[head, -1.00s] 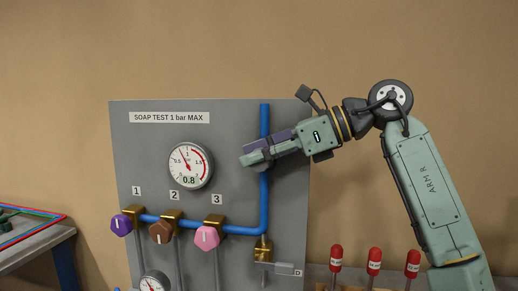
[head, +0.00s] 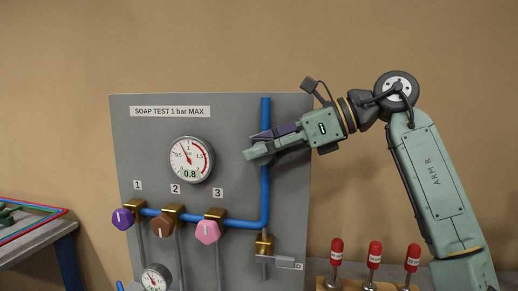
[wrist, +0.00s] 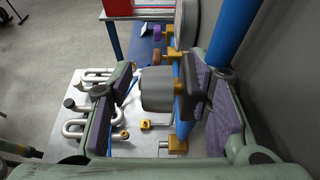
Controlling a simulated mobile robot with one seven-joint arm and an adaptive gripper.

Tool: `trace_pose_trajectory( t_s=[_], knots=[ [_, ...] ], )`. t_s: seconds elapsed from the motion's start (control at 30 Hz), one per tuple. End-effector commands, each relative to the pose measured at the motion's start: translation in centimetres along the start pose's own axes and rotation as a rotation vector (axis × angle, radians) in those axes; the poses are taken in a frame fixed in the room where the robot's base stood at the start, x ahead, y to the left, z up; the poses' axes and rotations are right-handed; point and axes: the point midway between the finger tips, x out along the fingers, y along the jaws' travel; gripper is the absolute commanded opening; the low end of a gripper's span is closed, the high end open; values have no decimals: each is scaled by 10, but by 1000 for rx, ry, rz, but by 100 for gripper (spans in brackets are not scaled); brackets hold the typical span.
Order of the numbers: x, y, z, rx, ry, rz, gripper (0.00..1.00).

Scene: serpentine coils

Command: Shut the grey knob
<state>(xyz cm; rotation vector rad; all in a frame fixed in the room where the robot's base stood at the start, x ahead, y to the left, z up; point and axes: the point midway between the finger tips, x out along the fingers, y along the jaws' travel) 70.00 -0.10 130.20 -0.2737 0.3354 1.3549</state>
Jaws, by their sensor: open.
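The grey knob (wrist: 158,88) shows in the wrist view as a blocky grey body on a brass fitting by the blue pipe. My gripper (wrist: 160,98) is open, with one purple-padded finger on each side of the knob. A gap shows on the left finger's side; I cannot tell whether the right finger touches it. In the head view my gripper (head: 257,146) is in front of the upright part of the blue pipe (head: 265,200), right of the gauge, and the knob is hidden there.
The grey panel (head: 140,160) carries a gauge (head: 191,160) reading 0.8. Purple (head: 122,219), brown (head: 163,228) and pink (head: 208,231) knobs sit lower left. A small lever valve (head: 264,245) is below my gripper. Red-capped items (head: 374,254) stand lower right.

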Motion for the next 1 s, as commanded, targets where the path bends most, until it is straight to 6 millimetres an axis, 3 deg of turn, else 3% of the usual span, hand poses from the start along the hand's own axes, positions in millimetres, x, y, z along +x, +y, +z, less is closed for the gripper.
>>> trace_pose_trajectory(
  t_s=[0.5, 0.7, 1.0],
  knots=[
    [-98, 0, 1, 0, -1, -2, 45],
    [-112, 0, 0, -1, -1, 0, 45],
    [-113, 0, 0, -1, 0, 0, 45]
  ],
)
